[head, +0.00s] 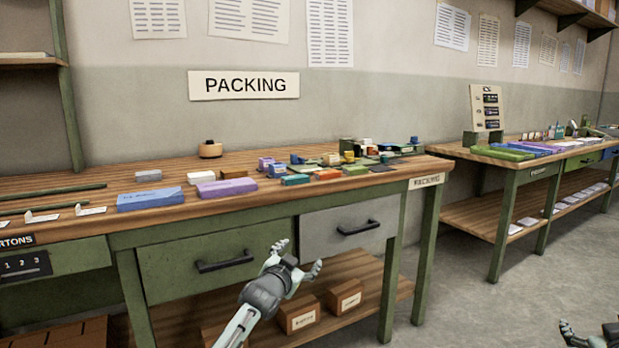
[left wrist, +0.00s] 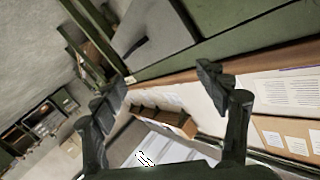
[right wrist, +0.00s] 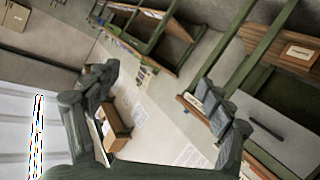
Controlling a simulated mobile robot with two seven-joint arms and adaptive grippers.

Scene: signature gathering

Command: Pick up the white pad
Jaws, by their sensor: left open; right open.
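Two small whitish pads lie on the wooden packing bench top (head: 75,225) in the head view. One white pad (head: 201,178) is behind the blue and purple pads; a greyer one (head: 148,176) is further left and back. I cannot tell for sure which is the white pad meant. My left gripper (head: 298,258) is open and empty in front of the bench drawers, below the bench top and apart from the pads. My right gripper (right wrist: 160,88) is open and empty; only part of it shows at the head view's lower right corner. Neither wrist view clearly shows the pads.
A blue pad (head: 150,200) and a purple pad (head: 227,188) lie near the bench's front edge. Several small coloured blocks crowd the right half. A green drawer (head: 190,268) and a grey drawer (head: 335,232) sit below. A second bench (head: 510,163) stands at the right; floor lies between.

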